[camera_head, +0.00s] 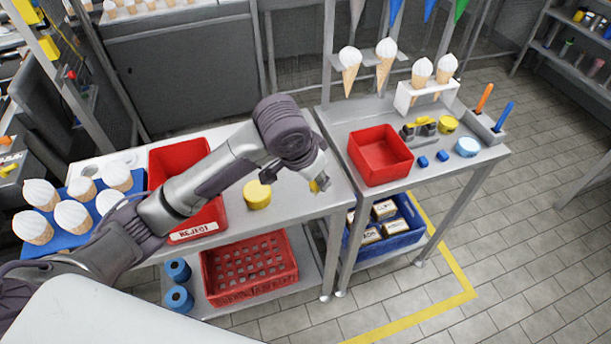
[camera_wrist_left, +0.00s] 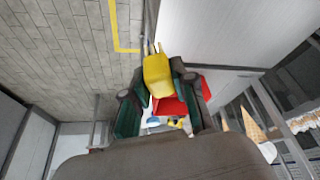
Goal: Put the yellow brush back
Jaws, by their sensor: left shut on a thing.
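My left gripper (camera_head: 320,184) is above the right end of the left table, with a small yellow part showing at its tip. In the left wrist view my left gripper (camera_wrist_left: 160,92) is shut on the yellow brush (camera_wrist_left: 157,74), which sits between its two dark green finger pads. Most of the brush is hidden by the gripper in the head view. A grey holder (camera_head: 483,127) at the right edge of the right table has an orange-handled brush (camera_head: 484,97) and a blue-handled brush (camera_head: 504,116) standing in it. My right gripper is not in view.
A red bin (camera_head: 380,154), small blue blocks (camera_head: 422,162), a light blue round tub (camera_head: 467,147) and a yellow tub (camera_head: 447,124) stand on the right table. A white cone rack (camera_head: 425,95) stands behind. A yellow tub (camera_head: 257,194) and red reject bin (camera_head: 185,215) are left.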

